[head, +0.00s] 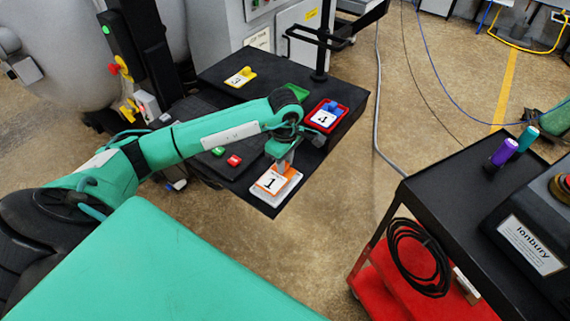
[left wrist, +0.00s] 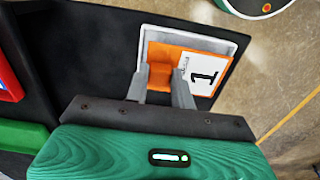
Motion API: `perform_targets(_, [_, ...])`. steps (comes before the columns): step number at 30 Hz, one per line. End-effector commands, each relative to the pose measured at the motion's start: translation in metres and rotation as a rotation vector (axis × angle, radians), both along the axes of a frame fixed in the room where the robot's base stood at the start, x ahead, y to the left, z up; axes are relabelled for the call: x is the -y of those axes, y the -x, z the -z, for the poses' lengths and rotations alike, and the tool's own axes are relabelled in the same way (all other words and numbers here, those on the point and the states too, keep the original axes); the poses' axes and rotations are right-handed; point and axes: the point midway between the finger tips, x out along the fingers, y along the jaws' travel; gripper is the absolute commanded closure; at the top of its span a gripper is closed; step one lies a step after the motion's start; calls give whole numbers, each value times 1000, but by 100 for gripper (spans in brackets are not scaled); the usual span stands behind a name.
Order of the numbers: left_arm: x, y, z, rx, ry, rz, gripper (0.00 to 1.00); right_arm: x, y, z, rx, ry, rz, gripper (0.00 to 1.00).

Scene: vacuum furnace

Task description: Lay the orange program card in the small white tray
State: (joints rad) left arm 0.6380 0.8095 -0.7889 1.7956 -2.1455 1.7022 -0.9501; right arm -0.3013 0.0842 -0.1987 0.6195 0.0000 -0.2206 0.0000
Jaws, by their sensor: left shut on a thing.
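The orange program card (head: 272,181) carries a white label with the number 1. My left gripper (head: 284,165) is shut on the card's orange grip; the left wrist view shows both fingers (left wrist: 166,80) on either side of it. The small white tray (head: 287,190) is at the near corner of the black table, under the card. I cannot tell whether the card touches the tray floor. My right gripper is not in view.
On the black table (head: 262,72), a blue card numbered 4 (head: 325,116) sits in a red tray (head: 343,125). A green tray (head: 297,91) and a yellow card numbered 3 (head: 240,76) are farther back. Red and green buttons (head: 234,160) lie left. A black-topped cart (head: 450,185) stands right.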

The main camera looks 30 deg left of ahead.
Motion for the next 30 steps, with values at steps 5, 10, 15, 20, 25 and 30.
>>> perform_targets(5, [0, 1, 23, -2, 1, -1, 97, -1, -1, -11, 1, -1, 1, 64])
perform_targets(10, [0, 0, 26, 0, 0, 0, 97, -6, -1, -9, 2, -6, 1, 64])
perform_targets(15, [0, 0, 29, 0, 0, 0, 97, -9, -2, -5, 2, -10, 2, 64])
perform_targets(20, [0, 0, 28, 0, 0, 0, 54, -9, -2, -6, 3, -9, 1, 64])
perform_targets(25, [0, 0, 28, 0, 0, 0, 54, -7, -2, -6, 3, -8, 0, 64])
perform_targets(30, [0, 0, 26, 0, 1, -1, 54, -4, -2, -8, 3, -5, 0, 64])
